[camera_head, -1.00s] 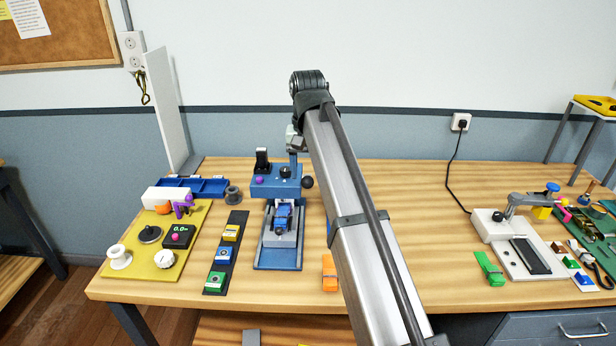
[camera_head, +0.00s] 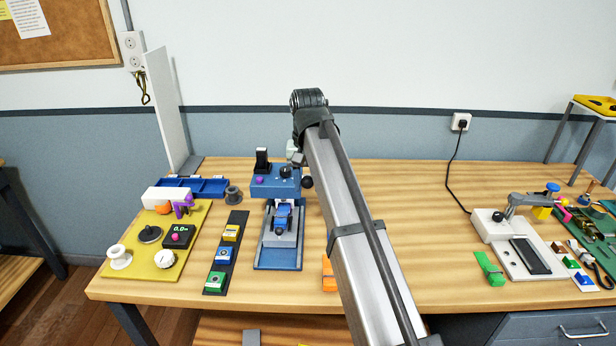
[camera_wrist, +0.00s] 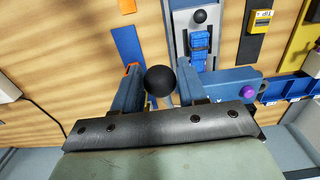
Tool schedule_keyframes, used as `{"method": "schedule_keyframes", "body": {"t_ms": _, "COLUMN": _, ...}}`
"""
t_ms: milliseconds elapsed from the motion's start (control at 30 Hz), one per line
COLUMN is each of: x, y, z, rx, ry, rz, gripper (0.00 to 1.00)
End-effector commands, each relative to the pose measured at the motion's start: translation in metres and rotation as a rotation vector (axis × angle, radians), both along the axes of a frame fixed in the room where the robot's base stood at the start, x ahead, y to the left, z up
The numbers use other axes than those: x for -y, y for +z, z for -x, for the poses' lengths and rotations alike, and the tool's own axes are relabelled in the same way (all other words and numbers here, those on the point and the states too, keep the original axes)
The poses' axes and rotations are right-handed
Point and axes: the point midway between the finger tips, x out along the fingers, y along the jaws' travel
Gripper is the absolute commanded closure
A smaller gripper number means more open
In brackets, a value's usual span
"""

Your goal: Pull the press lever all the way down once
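The blue press (camera_head: 276,186) stands on the left half of the bench. Its lever ends in a black ball knob (camera_head: 307,182) at the press's right side. In the wrist view the black ball (camera_wrist: 160,80) sits between the two blue fingers of my gripper (camera_wrist: 158,74). Small gaps seem to show on both sides of the ball, so the fingers look open around it and not clamped. In the head view my gripper is mostly hidden behind my arm, just above and behind the press. The lever's rod is mostly hidden.
A black strip with coloured blocks (camera_head: 211,278) and a yellow board (camera_head: 143,265) lie left of the press. A blue tray (camera_head: 205,187) is behind them. An orange piece (camera_head: 328,270) lies to the right. A white device with a grey arm (camera_head: 490,225) stands far right.

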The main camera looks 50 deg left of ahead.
Motion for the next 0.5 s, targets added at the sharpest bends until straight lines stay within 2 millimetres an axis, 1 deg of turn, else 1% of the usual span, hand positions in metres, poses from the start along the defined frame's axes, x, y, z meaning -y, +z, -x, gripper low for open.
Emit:
{"method": "schedule_keyframes", "body": {"t_ms": 33, "x": 0.0000, "y": 0.0001, "z": 0.0000, "rx": 0.000, "ry": 0.000, "rz": 0.000, "gripper": 0.64}}
{"method": "schedule_keyframes", "body": {"t_ms": 200, "x": 0.0000, "y": 0.0001, "z": 0.0000, "rx": 0.000, "ry": 0.000, "rz": 0.000, "gripper": 0.80}}
{"method": "schedule_keyframes", "body": {"t_ms": 233, "x": 0.0000, "y": 0.0002, "z": 0.0000, "rx": 0.000, "ry": 0.000, "rz": 0.000, "gripper": 0.81}}
{"method": "schedule_keyframes", "body": {"t_ms": 500, "x": 0.0001, "y": 0.0000, "z": 0.0001, "rx": 0.000, "ry": 0.000, "rz": 0.000, "gripper": 0.81}}
